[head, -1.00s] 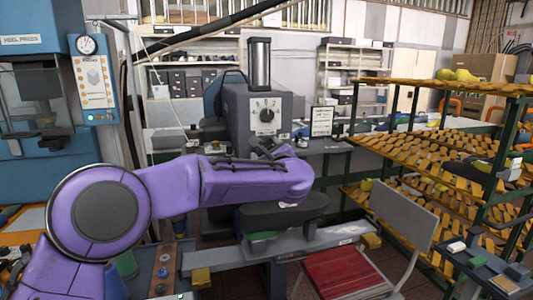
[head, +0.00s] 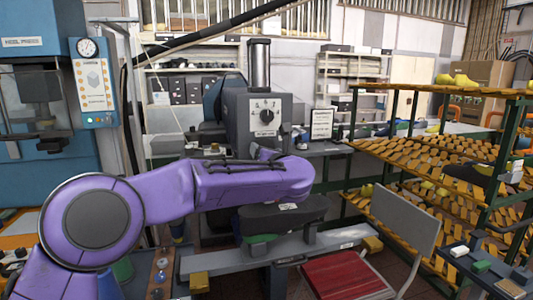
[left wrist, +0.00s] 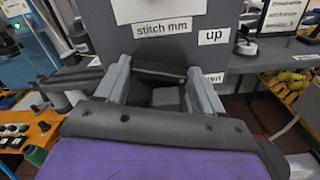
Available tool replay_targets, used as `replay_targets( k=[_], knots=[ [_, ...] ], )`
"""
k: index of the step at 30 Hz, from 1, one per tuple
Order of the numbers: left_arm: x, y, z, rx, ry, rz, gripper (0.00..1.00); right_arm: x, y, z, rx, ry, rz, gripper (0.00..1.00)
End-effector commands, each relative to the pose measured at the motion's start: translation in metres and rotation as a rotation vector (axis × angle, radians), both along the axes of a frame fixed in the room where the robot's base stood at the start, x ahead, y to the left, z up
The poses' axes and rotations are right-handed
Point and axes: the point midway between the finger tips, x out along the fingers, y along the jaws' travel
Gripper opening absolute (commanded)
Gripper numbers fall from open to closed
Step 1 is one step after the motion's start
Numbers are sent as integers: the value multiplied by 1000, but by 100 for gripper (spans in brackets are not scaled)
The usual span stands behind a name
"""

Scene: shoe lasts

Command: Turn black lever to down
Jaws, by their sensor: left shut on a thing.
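My left gripper (left wrist: 160,82) is at the front of the grey machine (head: 263,100), just under its dial (head: 267,115). In the left wrist view its two grey fingers stand either side of a black part, which I take to be the black lever (left wrist: 166,98), and it is shut on it. The lever's outline is mostly hidden between the fingers, so its angle is hard to read. An "up" label (left wrist: 214,36) is at the upper right of the fingers. A partly hidden label ending in "wn" (left wrist: 213,78) is below it. My right gripper is not in view.
A "stitch mm" label (left wrist: 162,28) is above the fingers. A red-seated chair (head: 345,275) stands at the front right, before a rack (head: 440,150) of yellow lasts. A blue heel press (head: 35,100) is at the left.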

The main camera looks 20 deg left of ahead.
Motion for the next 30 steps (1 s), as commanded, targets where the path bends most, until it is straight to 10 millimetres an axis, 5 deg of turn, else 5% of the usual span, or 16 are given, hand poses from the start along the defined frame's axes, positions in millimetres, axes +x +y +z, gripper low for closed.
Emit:
replay_targets(
  k=[13, 30],
  knots=[
    [0, 0, -2, 217, 151, 1, 38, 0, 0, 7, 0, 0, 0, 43],
    [0, 0, -2, 265, 184, 0, 38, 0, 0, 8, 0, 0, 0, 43]
  ],
)
